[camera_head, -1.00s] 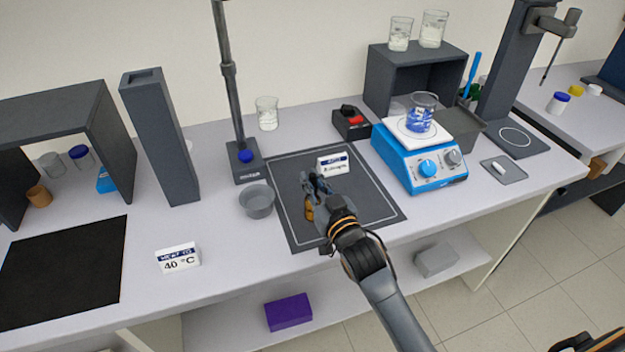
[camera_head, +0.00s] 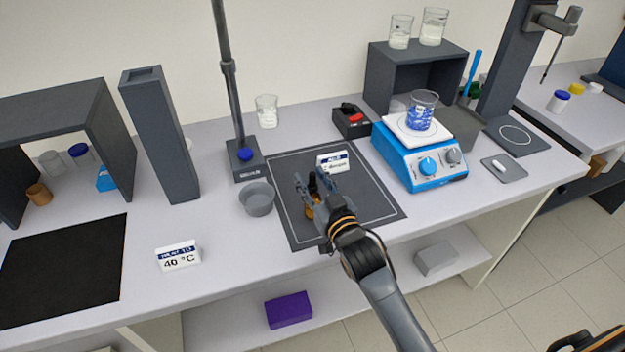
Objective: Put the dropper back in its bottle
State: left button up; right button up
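My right gripper (camera_head: 314,180) is over the dark mat with its two fingers spread apart. A small amber bottle (camera_head: 309,212) stands on the mat just below and between the fingers, partly hidden by the gripper. The dropper's dark top (camera_head: 312,184) shows between the open fingers, above the bottle and in line with it. Its lower part cannot be seen, and how deep it sits is too small to tell. My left gripper is not in view.
The dark mat (camera_head: 375,205) also holds a white label card (camera_head: 332,162) behind the gripper. A grey bowl (camera_head: 257,199) stands left of the mat. A blue stirrer hotplate (camera_head: 428,170) with a beaker (camera_head: 422,110) stands to the right. The bench front-left of the mat is mostly free.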

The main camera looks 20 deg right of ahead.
jog(key=s+d, duration=0.1)
jog(key=s, duration=1.1)
jog(key=shift+d, duration=0.25)
